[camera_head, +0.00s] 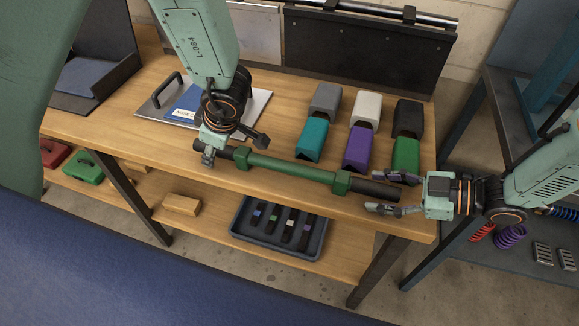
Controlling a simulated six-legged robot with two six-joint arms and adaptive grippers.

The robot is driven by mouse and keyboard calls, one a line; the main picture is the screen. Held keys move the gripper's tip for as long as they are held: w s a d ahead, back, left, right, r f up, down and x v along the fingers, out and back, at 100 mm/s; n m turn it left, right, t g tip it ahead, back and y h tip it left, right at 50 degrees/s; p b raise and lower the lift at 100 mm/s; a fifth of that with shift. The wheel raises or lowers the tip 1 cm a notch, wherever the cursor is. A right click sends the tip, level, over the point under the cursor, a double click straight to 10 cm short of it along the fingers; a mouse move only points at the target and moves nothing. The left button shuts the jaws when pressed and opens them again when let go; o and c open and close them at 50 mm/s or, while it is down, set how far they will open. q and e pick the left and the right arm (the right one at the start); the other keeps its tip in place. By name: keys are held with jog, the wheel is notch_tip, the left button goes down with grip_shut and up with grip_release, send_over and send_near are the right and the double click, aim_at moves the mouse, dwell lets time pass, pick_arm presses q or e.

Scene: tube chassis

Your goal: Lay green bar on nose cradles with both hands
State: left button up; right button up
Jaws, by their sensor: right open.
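The green bar (295,168) lies lengthwise along the front of the wooden bench, with dark rod ends and a green collar near each end. My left gripper (234,149) is over its left end, pointing down, with its fingers spread on either side of the dark rod; contact is unclear. My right gripper (397,192) is open at the bar's right end, its fingers pointing left, one behind and one in front of the dark rod tip. I cannot make out the nose cradles.
Teal (313,140), purple (357,148) and green (406,154) blocks with grey, white and black upper parts stand behind the bar. A plate with a blue panel (186,103) lies behind my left gripper. A dark tray (240,217) sits on the lower shelf.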

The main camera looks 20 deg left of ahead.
pick_arm(q)
jog(key=shift+d+r, duration=0.1)
jog(key=shift+d, duration=0.2)
pick_arm(e)
jog(key=shift+d, duration=0.3)
pick_arm(q)
jog(key=shift+w+a, duration=0.1)
jog(key=shift+a, duration=0.2)
jog(key=c, duration=0.3)
pick_arm(e)
jog(key=shift+a, duration=0.3)
jog(key=c, duration=0.3)
pick_arm(q)
jog(key=shift+c, duration=1)
pick_arm(e)
jog(key=shift+c, duration=1)
pick_arm(q)
jog(key=shift+d, duration=0.2)
jog(key=shift+c, duration=1.4)
pick_arm(e)
jog(key=shift+d, duration=0.15)
jog(key=shift+c, duration=1.4)
pick_arm(q)
jog(key=shift+a, duration=0.1)
grip_shut()
pick_arm(e)
grip_shut()
